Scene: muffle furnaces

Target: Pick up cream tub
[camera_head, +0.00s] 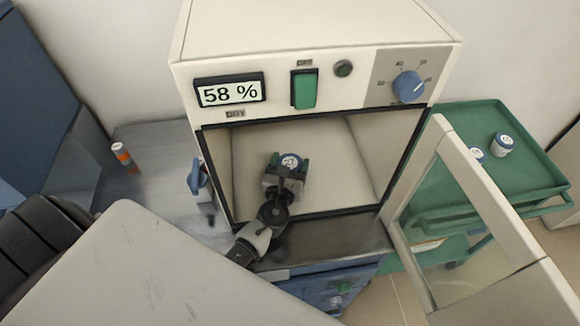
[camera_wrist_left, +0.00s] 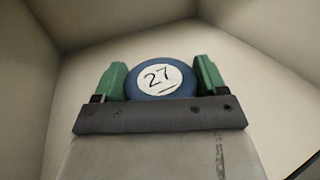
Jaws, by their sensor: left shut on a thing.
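The tub (camera_head: 290,162) has a blue lid with a white round label. In the left wrist view the tub (camera_wrist_left: 160,78) shows the number 27 on that label. It is inside the open chamber of the cream-coloured furnace (camera_head: 320,40). My left gripper (camera_head: 287,168) reaches into the chamber from the front, with its green fingers on both sides of the tub, shut on it. The tub's sides are mostly hidden by the gripper. Whether it touches the chamber floor I cannot tell. My right gripper is not in view.
The furnace door (camera_head: 465,200) stands open to the right with a glass pane. A green cart (camera_head: 545,165) behind it holds two similar white tubs with blue lids. The display reads 58 %.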

